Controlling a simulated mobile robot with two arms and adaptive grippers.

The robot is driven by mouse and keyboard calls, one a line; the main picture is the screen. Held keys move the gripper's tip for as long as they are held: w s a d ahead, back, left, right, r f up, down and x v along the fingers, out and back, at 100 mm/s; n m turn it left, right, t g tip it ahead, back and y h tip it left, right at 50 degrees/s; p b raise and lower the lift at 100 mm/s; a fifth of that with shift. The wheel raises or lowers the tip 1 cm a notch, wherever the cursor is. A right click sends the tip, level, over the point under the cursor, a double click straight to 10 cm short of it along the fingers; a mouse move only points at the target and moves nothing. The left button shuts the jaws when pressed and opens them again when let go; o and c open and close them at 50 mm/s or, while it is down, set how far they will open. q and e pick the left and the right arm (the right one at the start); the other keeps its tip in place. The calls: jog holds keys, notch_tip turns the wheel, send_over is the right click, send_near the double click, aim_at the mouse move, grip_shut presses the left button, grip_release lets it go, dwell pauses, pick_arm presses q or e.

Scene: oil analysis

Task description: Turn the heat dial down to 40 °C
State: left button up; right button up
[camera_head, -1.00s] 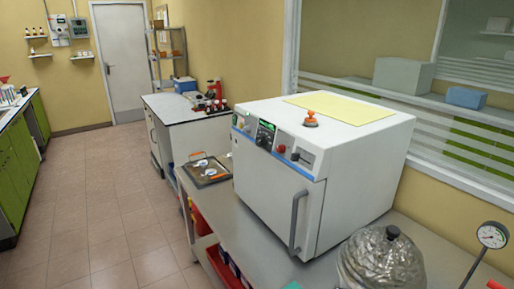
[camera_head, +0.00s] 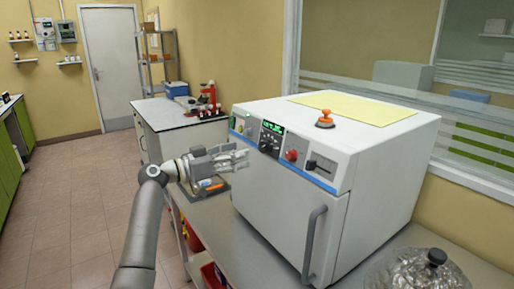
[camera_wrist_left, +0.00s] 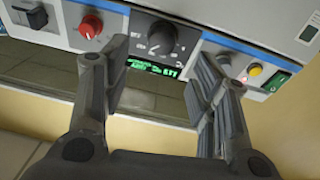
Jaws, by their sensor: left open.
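The white oven (camera_head: 290,225) stands on the bench with its control panel facing me. Its black heat dial (camera_head: 266,146) sits below a green-lit display (camera_head: 272,127); the digits are too small to read surely. My left gripper (camera_head: 243,159) is open just in front of the panel, by the dial. In the left wrist view, which shows the panel upside down, the dial (camera_wrist_left: 160,36) lies between and beyond the open fingers (camera_wrist_left: 158,52). No contact with the dial is clear. My right gripper is not in view.
A red knob (camera_head: 291,155) and a black switch (camera_head: 322,166) are on the panel right of the dial. The oven's grey door handle (camera_head: 312,243) sticks out below. An orange-topped object (camera_head: 325,119) stands on the oven. A clear-looking domed vessel (camera_head: 425,270) is at the lower right.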

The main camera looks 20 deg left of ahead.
aim_at(262, 149)
pick_arm(q)
jog(key=p+x, duration=0.2)
jog(key=x, duration=0.4)
jog(key=shift+w+a, duration=0.1)
jog(key=shift+a, duration=0.05)
jog(key=shift+x, duration=0.8)
jog(key=shift+f, duration=0.15)
jog(key=shift+c, duration=0.3)
jog(key=shift+c, duration=1.3)
jog(key=c, duration=0.7)
